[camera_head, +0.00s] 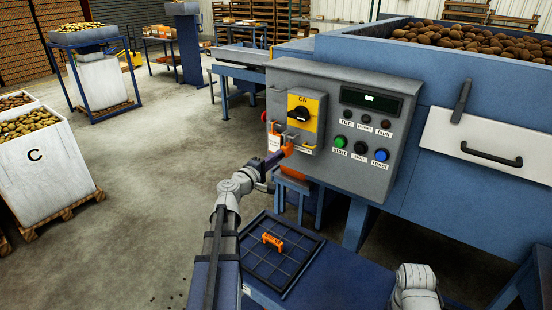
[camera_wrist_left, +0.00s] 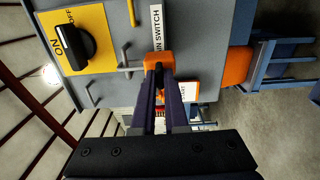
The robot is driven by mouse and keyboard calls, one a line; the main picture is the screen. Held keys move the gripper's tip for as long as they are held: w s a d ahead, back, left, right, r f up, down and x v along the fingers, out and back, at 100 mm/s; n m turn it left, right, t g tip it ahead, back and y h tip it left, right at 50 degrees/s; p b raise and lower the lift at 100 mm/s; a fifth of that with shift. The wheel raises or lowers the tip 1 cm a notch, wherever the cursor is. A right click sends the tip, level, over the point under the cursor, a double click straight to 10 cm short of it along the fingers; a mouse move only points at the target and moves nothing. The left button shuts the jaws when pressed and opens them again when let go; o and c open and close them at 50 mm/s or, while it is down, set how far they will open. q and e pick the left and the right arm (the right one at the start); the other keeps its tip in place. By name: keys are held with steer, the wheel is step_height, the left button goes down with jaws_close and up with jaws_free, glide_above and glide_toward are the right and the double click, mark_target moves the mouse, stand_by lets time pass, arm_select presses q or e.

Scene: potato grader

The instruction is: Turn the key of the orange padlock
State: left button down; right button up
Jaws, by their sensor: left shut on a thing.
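The orange padlock (camera_head: 288,148) hangs at the hasp below the yellow switch plate on the grey control panel. It also shows in the left wrist view (camera_wrist_left: 158,60). My left gripper (camera_head: 277,157) reaches up to the padlock from below left. In the left wrist view its two dark purple fingers close together right at the padlock, on a small dark piece that looks like the key (camera_wrist_left: 158,76). The fingers hide most of the key, so its turn angle cannot be told. My right gripper is out of view.
The yellow plate (camera_head: 313,116) with a black rotary switch (camera_head: 299,114) sits just above the padlock. A white and red tag (camera_head: 274,143) hangs close to its left. Buttons and lamps are to the right. Below, an orange clip (camera_head: 273,241) lies on a dark gridded tray (camera_head: 256,272).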

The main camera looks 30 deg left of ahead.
arm_select(q)
steer(key=c, duration=0.9)
jaws_free()
steer(key=shift+c, duration=0.2)
steer(key=s, duration=0.7)
steer(key=shift+s+a, duration=0.3)
steer(key=shift+s, duration=0.1)
